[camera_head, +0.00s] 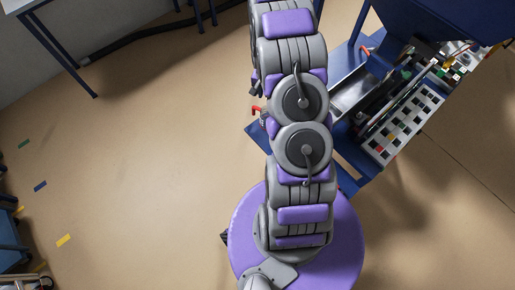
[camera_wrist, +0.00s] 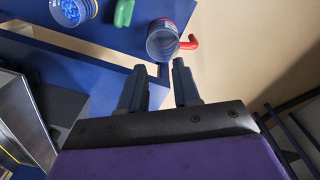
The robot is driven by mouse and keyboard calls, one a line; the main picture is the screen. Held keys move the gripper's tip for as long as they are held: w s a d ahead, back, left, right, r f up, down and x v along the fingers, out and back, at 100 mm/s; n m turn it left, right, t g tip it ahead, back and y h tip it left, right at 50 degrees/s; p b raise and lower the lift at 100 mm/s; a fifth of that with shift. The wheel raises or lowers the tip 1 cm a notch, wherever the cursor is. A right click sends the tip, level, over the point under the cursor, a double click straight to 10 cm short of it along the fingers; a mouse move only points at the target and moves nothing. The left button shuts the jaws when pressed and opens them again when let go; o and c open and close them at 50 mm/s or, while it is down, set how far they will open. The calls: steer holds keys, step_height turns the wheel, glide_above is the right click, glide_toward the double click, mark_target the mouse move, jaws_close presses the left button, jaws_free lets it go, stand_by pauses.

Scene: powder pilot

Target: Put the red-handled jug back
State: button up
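The red-handled jug (camera_wrist: 162,42) is a clear round vessel with a bluish inside, seen from above on a blue surface (camera_wrist: 140,42) near its edge. Its red handle (camera_wrist: 189,42) points right, past that edge. My gripper (camera_wrist: 160,66) is open and empty, its two dark fingers pointing toward the jug. The jug appears just beyond the fingertips; I cannot tell the height gap. In the head view my arm covers much of the middle and the gripper cannot be seen. Small red parts show beside the arm (camera_head: 257,109) and by the machine (camera_head: 366,50); I cannot tell which is the handle.
A container of blue pieces (camera_wrist: 72,11) and a green handle-like part (camera_wrist: 124,12) sit left of the jug. A table (camera_head: 62,12) is at upper left. Tan floor (camera_head: 140,150) at left is largely clear.

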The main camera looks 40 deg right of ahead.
steer(key=s+a+r+n, duration=0.35)
steer(key=a+r, duration=0.45)
steer(key=r, duration=0.3)
steer(key=s+a+r+n, duration=0.2)
steer(key=s+a+r, duration=0.3)
steer(key=a+r, duration=0.45)
steer(key=s+a+r+n, duration=0.2)
steer(key=s+a+r, duration=0.3)
steer(key=s, duration=0.6)
steer(key=s+a+r+n+g, duration=0.1)
steer(key=s+a+r+n, duration=0.2)
steer(key=s, duration=0.8)
step_height(320, 180, up, 3)
steer(key=shift+s+a+f+g, duration=0.1)
steer(key=shift+s+a+g, duration=0.2)
steer(key=shift+a, duration=0.75)
